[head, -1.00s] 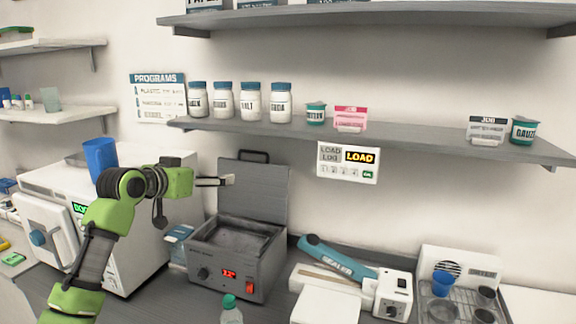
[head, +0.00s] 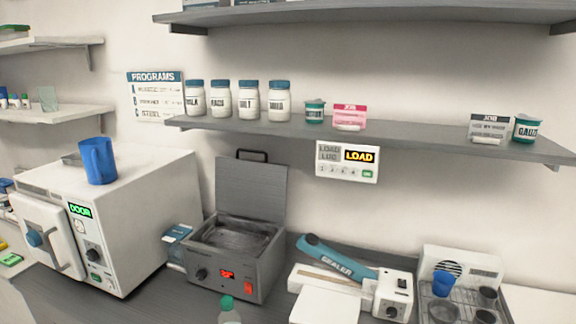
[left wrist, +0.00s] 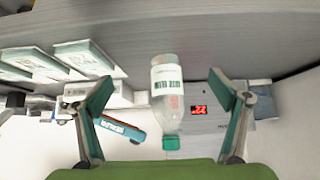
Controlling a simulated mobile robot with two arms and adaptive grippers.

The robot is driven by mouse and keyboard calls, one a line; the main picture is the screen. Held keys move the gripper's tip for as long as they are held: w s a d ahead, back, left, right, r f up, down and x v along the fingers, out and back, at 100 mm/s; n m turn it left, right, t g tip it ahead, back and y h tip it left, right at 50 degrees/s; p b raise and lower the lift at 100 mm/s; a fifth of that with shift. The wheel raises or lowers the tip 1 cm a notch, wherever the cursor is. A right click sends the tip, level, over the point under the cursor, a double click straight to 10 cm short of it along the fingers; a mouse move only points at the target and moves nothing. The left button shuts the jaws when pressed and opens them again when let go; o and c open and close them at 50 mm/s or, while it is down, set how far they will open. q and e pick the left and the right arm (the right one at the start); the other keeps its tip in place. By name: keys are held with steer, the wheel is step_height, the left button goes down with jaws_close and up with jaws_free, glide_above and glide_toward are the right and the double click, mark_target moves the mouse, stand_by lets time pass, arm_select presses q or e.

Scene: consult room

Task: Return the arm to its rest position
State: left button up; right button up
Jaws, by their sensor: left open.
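My left gripper (left wrist: 160,125) shows in the left wrist view with its two fingers spread wide and nothing between them that it touches. A clear bottle with a green cap (left wrist: 167,95) lies in line with the gap between the fingers, beyond them. The same bottle shows at the bottom edge of the head view (head: 229,312). My left arm is out of the head view. My right gripper is in neither view.
An open-lidded metal bath (head: 235,262) stands on the counter. A white box-shaped machine (head: 130,215) with a blue mug (head: 98,160) on top is at left. A sealer (head: 345,275) and a drying tray (head: 455,300) are at right. A shelf (head: 370,132) runs above.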

arm_select(q)
steer(key=s+a+f+n+g+y, duration=0.15)
steer(key=s+f, duration=0.25)
steer(key=s, duration=1)
steer(key=s+a+f+n+g+y, duration=0.1)
steer(key=s+a+f+g, duration=0.15)
steer(key=s, duration=1.15)
step_height(320, 180, down, 30)
steer(key=s+g+b, duration=0.2)
steer(key=b, duration=0.1)
steer(key=s+a+f+g+b, duration=0.1)
steer(key=s+a+f+b, duration=0.1)
steer(key=s+f, duration=1.5)
steer(key=shift+a+f+m, duration=0.45)
steer(key=shift+f, duration=0.35)
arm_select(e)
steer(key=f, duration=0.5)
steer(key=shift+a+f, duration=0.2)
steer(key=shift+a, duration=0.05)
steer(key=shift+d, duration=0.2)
